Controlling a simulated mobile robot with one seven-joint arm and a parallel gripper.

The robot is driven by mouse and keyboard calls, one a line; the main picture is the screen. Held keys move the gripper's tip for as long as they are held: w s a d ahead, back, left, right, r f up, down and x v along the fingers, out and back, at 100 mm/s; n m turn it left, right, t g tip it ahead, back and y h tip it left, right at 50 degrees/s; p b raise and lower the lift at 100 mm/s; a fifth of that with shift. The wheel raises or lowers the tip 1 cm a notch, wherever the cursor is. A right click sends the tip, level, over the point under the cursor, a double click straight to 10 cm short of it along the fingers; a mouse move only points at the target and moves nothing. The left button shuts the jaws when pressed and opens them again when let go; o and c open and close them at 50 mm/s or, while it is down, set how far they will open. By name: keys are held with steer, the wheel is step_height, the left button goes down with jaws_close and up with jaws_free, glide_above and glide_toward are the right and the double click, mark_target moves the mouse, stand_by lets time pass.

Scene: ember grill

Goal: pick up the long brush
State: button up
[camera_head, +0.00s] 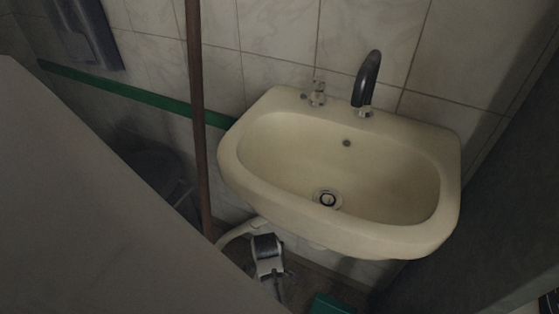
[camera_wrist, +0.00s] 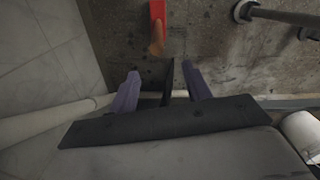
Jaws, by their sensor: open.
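A long brown wooden pole (camera_head: 196,120), likely the long brush's handle, stands nearly upright left of the sink in the head view. Its lower end is hidden in that view. In the wrist view, a red piece (camera_wrist: 157,9) with a brown rounded part (camera_wrist: 157,40) shows beyond the fingers; I cannot tell for sure that it is the brush. My gripper (camera_wrist: 160,70) is open, with its two purple fingers apart and pointing toward it. Nothing is clearly held between them.
A cream sink (camera_head: 340,240) with a dark tap (camera_head: 367,80) hangs on the tiled wall. A green object (camera_head: 334,304) lies low below it. A grey surface (camera_head: 80,210) fills the left. In the wrist view, a pale pipe (camera_wrist: 50,120) runs at left and a dark rod (camera_wrist: 285,16) upper right.

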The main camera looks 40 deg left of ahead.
step_height(320, 180, down, 8)
steer(key=shift+b, duration=0.4)
steer(key=f, duration=0.5)
steer(key=shift+w+f, duration=0.3)
steer(key=shift+d, duration=0.1)
jaws_close()
steer(key=shift+r, duration=0.1)
